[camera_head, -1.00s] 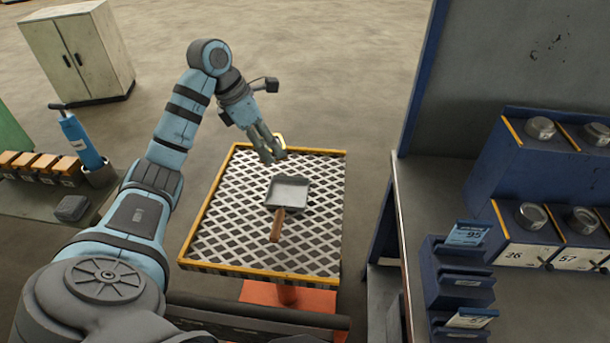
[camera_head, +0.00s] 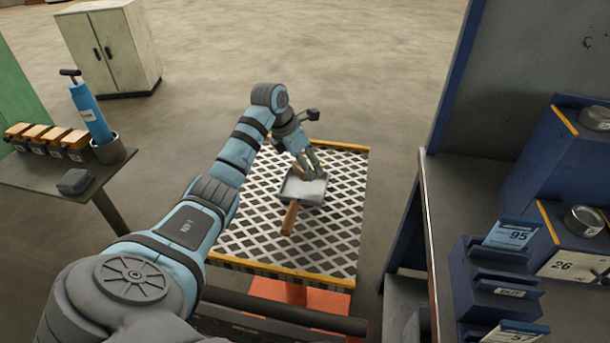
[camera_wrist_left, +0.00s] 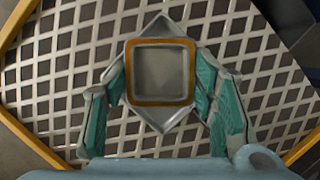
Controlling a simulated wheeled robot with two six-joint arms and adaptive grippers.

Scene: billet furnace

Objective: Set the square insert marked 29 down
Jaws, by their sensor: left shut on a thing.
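The square insert (camera_wrist_left: 160,102) has an orange rim and a grey middle in the left wrist view. No number is readable on it. My left gripper (camera_head: 312,174) is shut on it, with a finger at its left and right sides in the wrist view. A square grey metal pan (camera_head: 303,199) with a wooden handle (camera_head: 290,217) lies on the lattice-topped table. The insert is over the pan, turned so that the pan (camera_wrist_left: 160,25) shows as a diamond behind it. I cannot tell whether they touch. My right gripper is out of view.
The lattice table (camera_head: 250,231) has yellow edges and bare room around the pan. A blue rack (camera_head: 500,285) with cards, one marked 95, stands on the right bench. A side table with orange-topped blocks (camera_head: 57,140) and a blue cylinder (camera_head: 90,113) is at left.

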